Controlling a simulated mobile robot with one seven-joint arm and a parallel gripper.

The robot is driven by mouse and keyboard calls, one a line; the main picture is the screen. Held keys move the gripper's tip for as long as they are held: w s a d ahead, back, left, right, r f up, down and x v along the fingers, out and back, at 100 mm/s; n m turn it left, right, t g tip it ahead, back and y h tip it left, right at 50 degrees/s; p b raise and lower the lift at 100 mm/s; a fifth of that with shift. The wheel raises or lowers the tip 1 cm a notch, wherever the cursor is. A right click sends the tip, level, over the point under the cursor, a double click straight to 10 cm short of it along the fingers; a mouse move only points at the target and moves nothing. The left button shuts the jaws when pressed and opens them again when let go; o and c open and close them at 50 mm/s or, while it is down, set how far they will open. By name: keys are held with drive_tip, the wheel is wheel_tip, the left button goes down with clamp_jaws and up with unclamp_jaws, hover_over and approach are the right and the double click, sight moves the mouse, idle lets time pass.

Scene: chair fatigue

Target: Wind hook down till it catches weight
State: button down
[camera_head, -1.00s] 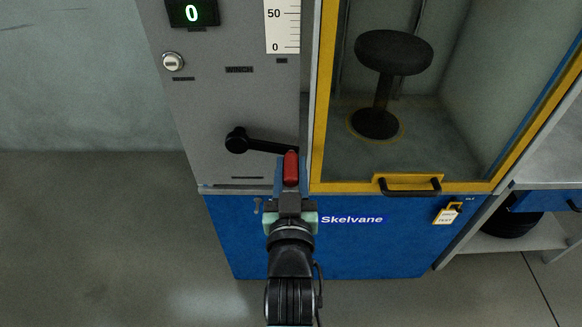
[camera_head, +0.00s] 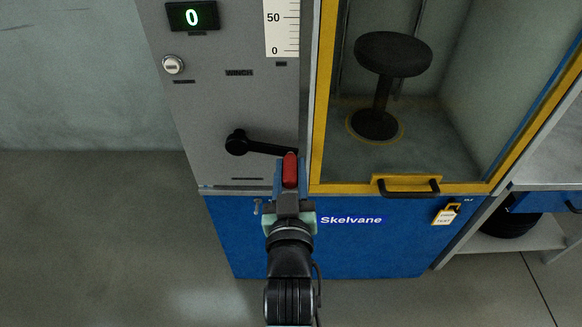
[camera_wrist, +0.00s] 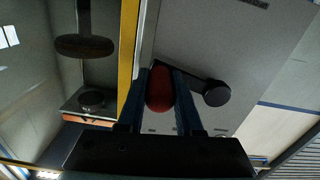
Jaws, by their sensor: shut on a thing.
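The winch crank (camera_head: 262,146) is a black arm on the grey panel, its hub at the left and its arm reaching right and slightly down. Its red handle (camera_head: 290,170) is between the fingers of my gripper (camera_head: 290,183), which is shut on it. The wrist view shows the red handle (camera_wrist: 159,90) between two blue fingers (camera_wrist: 160,98), with the black crank hub (camera_wrist: 216,94) beside it. A dark round-topped stool (camera_head: 392,54) stands behind the yellow-framed window. The hook and the weight cannot be made out.
A counter (camera_head: 191,17) reads 0, and a scale (camera_head: 282,26) shows 0 and 50. The yellow door frame (camera_head: 318,130) is close to the right of my gripper. A black door handle (camera_head: 408,189) and a tagged padlock (camera_head: 447,214) are further right.

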drive_tip(key=shift+d+r, duration=0.1)
drive_tip(key=shift+r, duration=0.5)
drive_tip(key=shift+r+n+p, duration=0.3)
drive_tip(key=shift+r+p, duration=0.25)
drive_tip(key=shift+d+r+n+p, duration=0.1)
drive_tip(key=shift+r+n+p, duration=0.4)
drive_tip(key=shift+n+p, duration=0.2)
drive_tip(key=shift+f, duration=0.1)
drive_tip(key=c, duration=0.6)
unclamp_jaws()
drive_tip(key=shift+f, duration=0.15)
drive_tip(key=shift+f, duration=0.15)
